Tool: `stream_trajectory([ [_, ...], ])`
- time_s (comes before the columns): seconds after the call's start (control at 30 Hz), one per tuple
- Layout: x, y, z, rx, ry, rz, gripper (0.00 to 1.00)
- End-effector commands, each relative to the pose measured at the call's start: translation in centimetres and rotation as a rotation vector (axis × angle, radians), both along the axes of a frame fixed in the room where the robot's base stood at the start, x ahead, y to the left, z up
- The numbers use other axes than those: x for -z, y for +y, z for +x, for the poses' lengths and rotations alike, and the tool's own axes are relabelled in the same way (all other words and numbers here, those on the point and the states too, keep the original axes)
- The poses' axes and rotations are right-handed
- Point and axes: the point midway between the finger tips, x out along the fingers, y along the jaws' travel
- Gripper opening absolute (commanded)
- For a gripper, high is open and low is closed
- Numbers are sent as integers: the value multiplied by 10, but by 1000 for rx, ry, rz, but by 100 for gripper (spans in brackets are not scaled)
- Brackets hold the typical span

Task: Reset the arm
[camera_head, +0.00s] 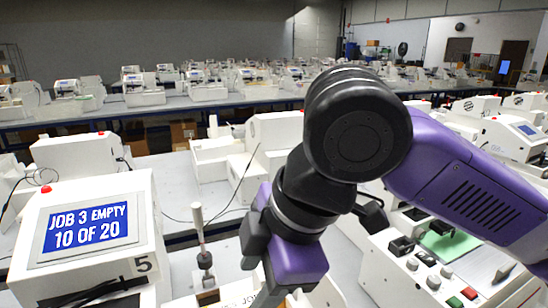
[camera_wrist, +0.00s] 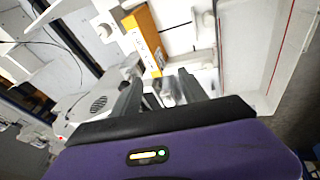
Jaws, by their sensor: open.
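My purple and black arm (camera_head: 440,165) reaches in from the right in the head view and bends down in the middle, over the white machines. Its wrist end runs toward the bottom edge, and the fingertips are hidden there. In the wrist view, my gripper (camera_wrist: 160,80) has its two dark fingers apart, and I see nothing clearly held between them. A yellow-orange block (camera_wrist: 144,38) lies beyond the fingers, apparently on or beside a white machine.
A pale upright rod (camera_head: 198,228) on a dark holder stands just left of my wrist. A control panel (camera_head: 455,268) with knobs and red and green buttons lies at lower right. Rows of similar white machines fill benches behind. A thin cable crosses the bench.

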Motion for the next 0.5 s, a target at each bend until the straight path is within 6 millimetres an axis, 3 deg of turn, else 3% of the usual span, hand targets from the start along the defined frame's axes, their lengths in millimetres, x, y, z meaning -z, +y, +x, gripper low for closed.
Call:
stream_trajectory([
  [0.3,-49,73,22,68,-107,490,51],
  [0.5,-99,97,35,147,-147,894,51],
])
